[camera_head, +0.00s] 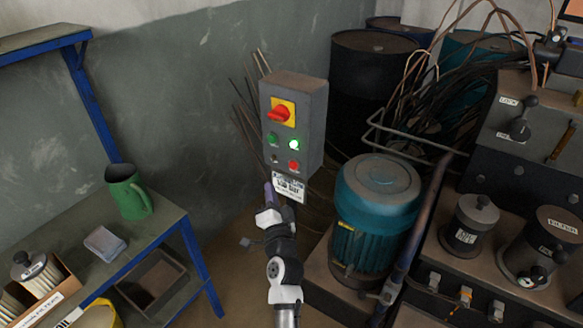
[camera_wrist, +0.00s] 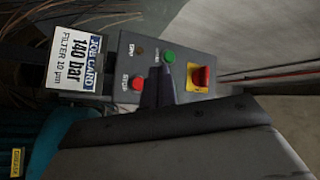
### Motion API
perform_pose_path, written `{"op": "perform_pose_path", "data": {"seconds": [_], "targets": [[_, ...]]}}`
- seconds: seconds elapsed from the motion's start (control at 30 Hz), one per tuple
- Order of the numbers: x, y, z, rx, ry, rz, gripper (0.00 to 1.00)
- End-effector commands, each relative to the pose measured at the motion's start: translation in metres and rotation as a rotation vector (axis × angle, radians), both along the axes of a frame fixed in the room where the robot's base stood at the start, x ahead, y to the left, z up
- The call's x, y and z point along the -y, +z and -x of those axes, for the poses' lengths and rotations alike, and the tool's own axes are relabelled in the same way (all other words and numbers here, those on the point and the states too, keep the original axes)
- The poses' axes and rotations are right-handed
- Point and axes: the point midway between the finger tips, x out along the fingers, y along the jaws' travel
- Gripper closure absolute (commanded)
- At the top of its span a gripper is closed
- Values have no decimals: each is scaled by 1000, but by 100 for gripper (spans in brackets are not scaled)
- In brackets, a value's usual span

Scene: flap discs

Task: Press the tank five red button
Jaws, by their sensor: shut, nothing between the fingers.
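A grey control box (camera_head: 298,110) stands by the wall, with a red button (camera_head: 294,165) low on its front. The red button also shows in the wrist view (camera_wrist: 136,83), where lettering beside it seems to read STOP. Above it are a lit pale green lamp (camera_head: 294,145), a green button (camera_head: 272,138) and a red rotary switch (camera_head: 279,113) on a yellow plate. My gripper (camera_head: 268,188) is shut and empty, below and left of the red button in the head view. In the wrist view its dark fingers (camera_wrist: 158,92) reach over the panel beside the button. I cannot tell whether they touch the panel.
A job card (camera_wrist: 82,60) reading 140 bar hangs under the box. A teal motor (camera_head: 377,205) stands close to its right, with pipes and cables behind. A bench (camera_head: 165,222) with a green jug (camera_head: 127,192) is at the left. Floor shows between bench and motor.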

Motion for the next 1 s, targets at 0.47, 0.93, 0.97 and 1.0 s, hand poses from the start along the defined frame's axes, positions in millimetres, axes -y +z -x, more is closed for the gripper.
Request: {"op": "perform_pose_path", "data": {"seconds": [0.47,0.93,0.97,1.0], "targets": [[38,-3,-52,2,-2,1,100],[46,0,-63,-1,0,1,100],[46,0,-63,-1,0,1,100],[46,0,-63,-1,0,1,100]]}}
